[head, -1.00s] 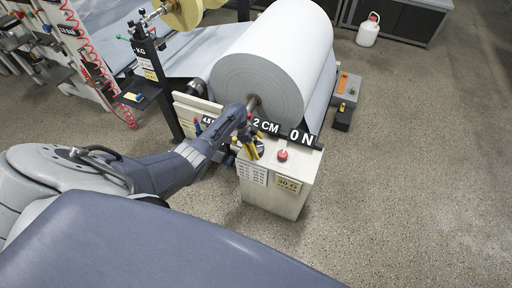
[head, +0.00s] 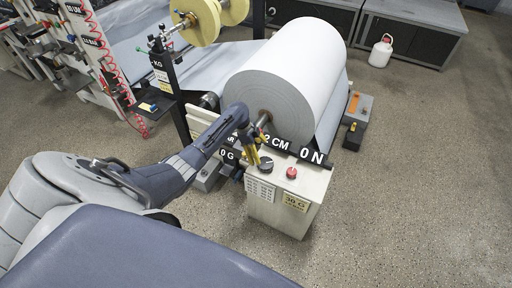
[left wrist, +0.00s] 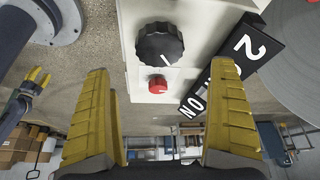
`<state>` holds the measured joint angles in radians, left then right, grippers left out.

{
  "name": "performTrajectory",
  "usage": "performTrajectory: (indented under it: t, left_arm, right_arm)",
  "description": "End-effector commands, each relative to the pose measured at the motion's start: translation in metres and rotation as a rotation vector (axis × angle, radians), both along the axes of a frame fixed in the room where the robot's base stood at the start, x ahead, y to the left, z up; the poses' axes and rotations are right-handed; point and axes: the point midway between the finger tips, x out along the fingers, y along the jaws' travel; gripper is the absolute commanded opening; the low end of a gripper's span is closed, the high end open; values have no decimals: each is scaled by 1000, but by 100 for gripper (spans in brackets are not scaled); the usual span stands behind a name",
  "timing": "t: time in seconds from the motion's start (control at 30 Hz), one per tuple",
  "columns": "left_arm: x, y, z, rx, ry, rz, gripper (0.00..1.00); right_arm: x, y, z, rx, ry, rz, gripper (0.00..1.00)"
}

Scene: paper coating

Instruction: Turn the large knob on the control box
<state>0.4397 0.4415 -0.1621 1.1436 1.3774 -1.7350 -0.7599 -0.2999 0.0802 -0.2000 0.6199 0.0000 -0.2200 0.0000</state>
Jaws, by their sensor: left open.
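The white control box (head: 283,218) stands in front of the big paper roll in the head view. Its large black knob (head: 265,164) is partly beside my left gripper's fingers; a red button (head: 291,173) sits to its right. My left gripper (head: 254,157) is over the box top, close to the knob. In the left wrist view the ridged black knob (left wrist: 160,45) with a white mark lies ahead, between the lines of the open yellow fingers (left wrist: 160,120), with nothing between the tips. My right gripper (left wrist: 38,80) shows at the left there, fingers apart, away from the box.
The large paper roll (head: 285,75) and its shaft stand right behind the box. Black display plates (head: 312,156) rise along the box's back edge. A post (head: 170,85) with a small platform stands to the left.

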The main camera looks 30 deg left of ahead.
Motion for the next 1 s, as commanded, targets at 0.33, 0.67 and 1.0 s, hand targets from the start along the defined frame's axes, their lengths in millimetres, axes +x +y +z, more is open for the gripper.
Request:
performTrajectory:
  t: [0.33, 0.67, 1.0]
  left_arm:
    - [-4, 10, 27, 1, 1, -1, 92]
    - [-5, 11, 29, 0, 1, 1, 92]
    - [-17, 2, 16, 31, 3, 1, 92]
  right_arm:
    - [0, 0, 0, 0, 0, 0, 44]
    - [0, 0, 0, 0, 0, 0, 44]
    - [0, 1, 0, 1, 0, 0, 44]
